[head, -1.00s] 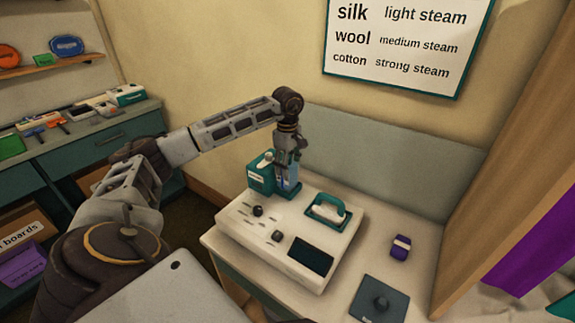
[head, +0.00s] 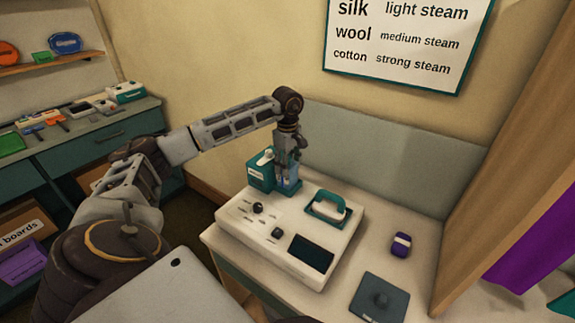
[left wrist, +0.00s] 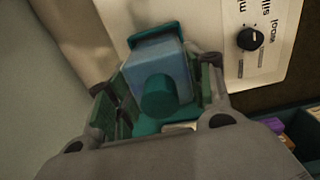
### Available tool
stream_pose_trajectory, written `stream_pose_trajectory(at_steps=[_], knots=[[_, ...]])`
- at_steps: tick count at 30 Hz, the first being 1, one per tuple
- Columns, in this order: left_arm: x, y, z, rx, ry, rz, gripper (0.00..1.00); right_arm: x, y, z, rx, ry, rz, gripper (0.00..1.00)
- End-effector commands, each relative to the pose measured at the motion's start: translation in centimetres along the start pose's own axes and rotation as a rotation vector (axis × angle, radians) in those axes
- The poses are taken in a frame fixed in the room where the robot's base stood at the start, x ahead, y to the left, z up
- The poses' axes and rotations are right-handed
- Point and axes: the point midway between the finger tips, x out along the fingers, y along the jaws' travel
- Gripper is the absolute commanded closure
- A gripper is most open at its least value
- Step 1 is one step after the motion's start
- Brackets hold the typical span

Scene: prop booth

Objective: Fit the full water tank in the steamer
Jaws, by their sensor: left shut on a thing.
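The water tank (head: 292,184) is a translucent blue block at the steamer's back edge, beside a teal box (head: 260,177). My left gripper (head: 287,163) points down and is shut on the tank from above. In the left wrist view the tank (left wrist: 158,72), with a round teal cap, sits between the fingers, its lower end by a teal surround. I cannot tell whether it is fully seated. My right gripper is not in view.
The wall stands close behind. A wooden panel (head: 505,165) bounds the right side. A side counter (head: 95,145) with tools is at left.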

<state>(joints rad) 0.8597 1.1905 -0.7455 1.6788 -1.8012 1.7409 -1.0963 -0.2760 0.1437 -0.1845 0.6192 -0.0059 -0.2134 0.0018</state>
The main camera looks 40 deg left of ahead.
Motion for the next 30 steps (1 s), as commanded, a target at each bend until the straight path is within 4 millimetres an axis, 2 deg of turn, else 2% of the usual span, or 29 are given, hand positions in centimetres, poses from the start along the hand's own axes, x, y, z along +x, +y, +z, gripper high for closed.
stream_pose_trajectory(at_steps=[30], knots=[[1.2,0.0,0.0,0.000,0.000,0.001,0.84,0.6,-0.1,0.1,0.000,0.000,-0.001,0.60]])
